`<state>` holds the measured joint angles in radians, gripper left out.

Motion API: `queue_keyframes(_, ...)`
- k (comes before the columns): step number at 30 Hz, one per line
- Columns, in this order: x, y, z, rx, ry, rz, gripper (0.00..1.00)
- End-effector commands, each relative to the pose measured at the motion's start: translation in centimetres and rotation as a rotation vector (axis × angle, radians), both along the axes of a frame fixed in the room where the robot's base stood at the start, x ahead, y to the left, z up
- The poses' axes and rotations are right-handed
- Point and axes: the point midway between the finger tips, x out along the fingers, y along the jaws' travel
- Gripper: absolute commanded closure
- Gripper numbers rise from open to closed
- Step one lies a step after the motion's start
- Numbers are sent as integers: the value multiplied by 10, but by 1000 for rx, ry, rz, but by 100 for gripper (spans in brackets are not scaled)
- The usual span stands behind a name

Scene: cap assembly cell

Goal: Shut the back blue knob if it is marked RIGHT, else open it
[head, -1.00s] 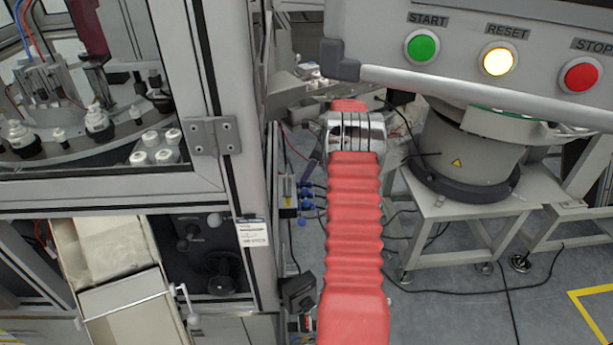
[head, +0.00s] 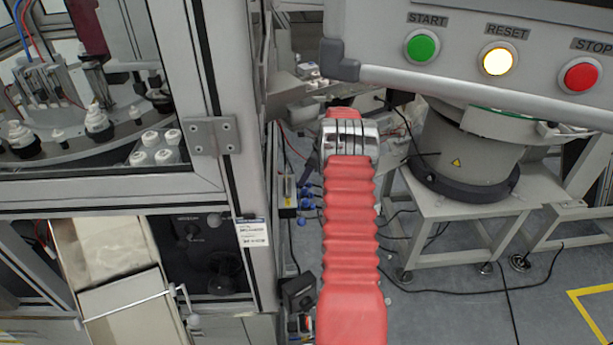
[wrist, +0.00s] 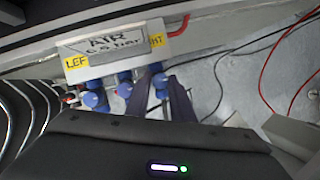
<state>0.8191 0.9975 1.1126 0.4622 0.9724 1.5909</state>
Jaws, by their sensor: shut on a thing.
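A row of blue knobs sits below a grey AIR sign (wrist: 105,42) in the wrist view. They are a left knob (wrist: 95,101), a middle knob (wrist: 125,87) and a right knob (wrist: 160,82). Yellow labels flank the sign: one reads LEF (wrist: 76,62), the other ends in HT (wrist: 156,41), its start hidden. My gripper (wrist: 160,96) has its two dark purple fingers on either side of the right knob, by the HT label, and is shut on it. In the head view the blue knobs (head: 306,204) show beside the cabinet post, with my red-sleeved arm near them.
A cabinet post (head: 245,150) stands close left of the knobs. A panel with START, RESET and STOP buttons (head: 498,60) overhangs at the upper right. A bowl feeder (head: 465,160) stands on a frame at the right. Black and red cables run across the floor nearby.

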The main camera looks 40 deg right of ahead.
Motion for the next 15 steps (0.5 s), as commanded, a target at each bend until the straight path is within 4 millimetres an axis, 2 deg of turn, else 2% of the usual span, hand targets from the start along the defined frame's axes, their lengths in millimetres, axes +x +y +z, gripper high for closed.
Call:
queue_keyframes(6, 0, 0, 0, 1, 0, 0, 100)
queue_keyframes(7, -1, -9, -1, 0, 0, -3, 100)
queue_keyframes(15, 0, -2, 0, -2, 0, 19, 100)
